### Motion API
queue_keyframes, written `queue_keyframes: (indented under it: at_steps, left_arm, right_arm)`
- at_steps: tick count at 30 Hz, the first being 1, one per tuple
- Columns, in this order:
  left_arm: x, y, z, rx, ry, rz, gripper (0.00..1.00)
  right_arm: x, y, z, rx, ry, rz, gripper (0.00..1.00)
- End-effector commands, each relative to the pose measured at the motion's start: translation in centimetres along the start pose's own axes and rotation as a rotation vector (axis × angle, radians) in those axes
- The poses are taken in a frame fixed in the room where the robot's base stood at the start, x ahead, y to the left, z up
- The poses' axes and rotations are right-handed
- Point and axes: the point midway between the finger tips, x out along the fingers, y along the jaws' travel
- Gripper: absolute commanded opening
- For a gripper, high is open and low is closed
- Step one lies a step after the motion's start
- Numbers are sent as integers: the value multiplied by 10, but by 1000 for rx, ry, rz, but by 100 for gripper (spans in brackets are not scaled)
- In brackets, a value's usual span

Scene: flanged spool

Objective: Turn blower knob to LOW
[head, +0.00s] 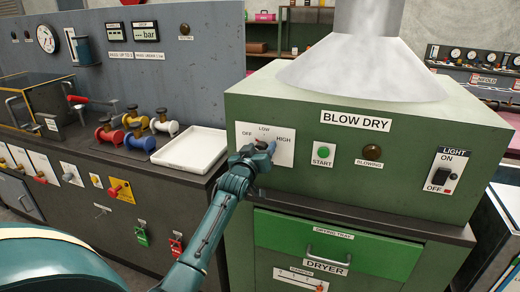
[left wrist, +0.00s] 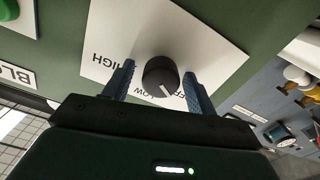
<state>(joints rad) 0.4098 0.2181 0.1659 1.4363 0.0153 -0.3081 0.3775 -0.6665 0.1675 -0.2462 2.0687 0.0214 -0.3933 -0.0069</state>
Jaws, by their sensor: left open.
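The blower knob (left wrist: 160,76) is a dark round knob on a white plate (head: 243,140) marked OFF, LOW and HIGH, on the front of the green BLOW DRY cabinet. My left gripper (head: 265,147) is at this plate and hides most of the knob in the head view. In the left wrist view, which shows the plate upside down, its two fingers stand open on either side of the knob, with gaps visible. The knob's white line appears to point between LOW and OFF. My right gripper is in neither view.
A green START button (head: 324,149), an amber BLOWING lamp (head: 372,152) and a LIGHT switch (head: 443,172) are right of the plate. The drying tray drawer (head: 375,254) is below. A white tray (head: 190,150) and several coloured spools stand on the left bench.

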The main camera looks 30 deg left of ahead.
Motion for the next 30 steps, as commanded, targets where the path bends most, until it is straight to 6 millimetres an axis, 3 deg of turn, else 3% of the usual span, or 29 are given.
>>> queue_keyframes:
  at_steps: [5,21,30]
  left_arm:
    - [0,0,0,0,0,0,57]
    - [0,0,0,0,-1,0,14]
    - [0,0,0,34,-1,0,12]
  right_arm:
    - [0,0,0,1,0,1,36]
    - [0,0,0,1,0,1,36]
    - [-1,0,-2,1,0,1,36]
